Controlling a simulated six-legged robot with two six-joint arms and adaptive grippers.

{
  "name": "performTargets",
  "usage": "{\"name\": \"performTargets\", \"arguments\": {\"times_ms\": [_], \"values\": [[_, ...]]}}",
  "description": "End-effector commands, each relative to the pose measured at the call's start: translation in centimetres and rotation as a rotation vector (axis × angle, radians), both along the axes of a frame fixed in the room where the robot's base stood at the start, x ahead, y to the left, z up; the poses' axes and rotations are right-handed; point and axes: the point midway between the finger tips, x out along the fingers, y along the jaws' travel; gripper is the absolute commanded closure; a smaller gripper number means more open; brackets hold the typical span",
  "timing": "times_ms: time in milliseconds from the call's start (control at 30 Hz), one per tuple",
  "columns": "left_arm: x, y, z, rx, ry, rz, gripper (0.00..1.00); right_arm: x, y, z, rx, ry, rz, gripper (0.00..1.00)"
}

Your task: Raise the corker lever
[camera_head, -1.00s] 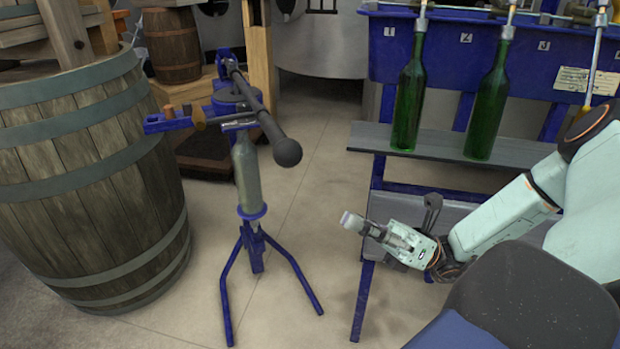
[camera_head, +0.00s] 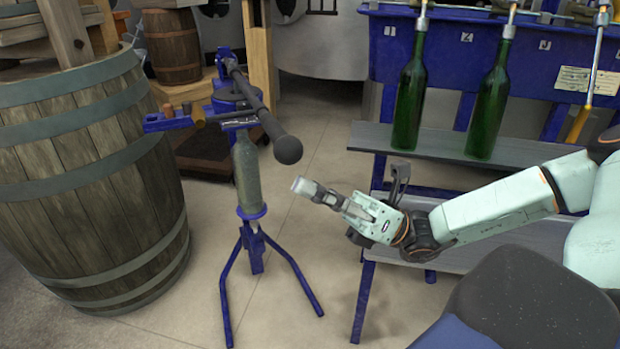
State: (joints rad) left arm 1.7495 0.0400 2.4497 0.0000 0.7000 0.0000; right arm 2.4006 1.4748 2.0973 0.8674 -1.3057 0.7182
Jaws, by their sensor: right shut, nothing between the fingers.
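The corker is a blue floor stand on splayed legs (camera_head: 290,268), with a greenish glass bottle (camera_head: 246,175) upright in it. Its dark lever (camera_head: 258,105) slopes down toward me and ends in a round black knob (camera_head: 288,150). My right gripper (camera_head: 300,186) is shut and empty. In the picture it is just below and to the right of the knob, with a gap between them, pointing left toward the bottle. My left gripper is not in view.
A large wooden barrel (camera_head: 85,190) stands close on the left. On the right, a blue filler trough (camera_head: 545,60) sits above a grey shelf (camera_head: 440,147) with green bottles (camera_head: 409,100). Floor shows between the corker and the shelf's frame.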

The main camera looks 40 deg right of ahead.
Motion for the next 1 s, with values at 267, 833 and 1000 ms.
{"name": "performTargets", "arguments": {"times_ms": [267, 833, 1000], "values": [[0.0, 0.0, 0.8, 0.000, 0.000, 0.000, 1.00, 0.6, 0.1, 1.7, -0.001, -0.001, 0.002, 1.00], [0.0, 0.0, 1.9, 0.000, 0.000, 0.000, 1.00, 0.5, 0.1, 2.5, 0.003, 0.014, 0.002, 1.00], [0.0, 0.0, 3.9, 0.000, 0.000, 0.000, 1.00, 0.5, 0.1, 4.1, 0.010, 0.036, 0.001, 1.00]]}}
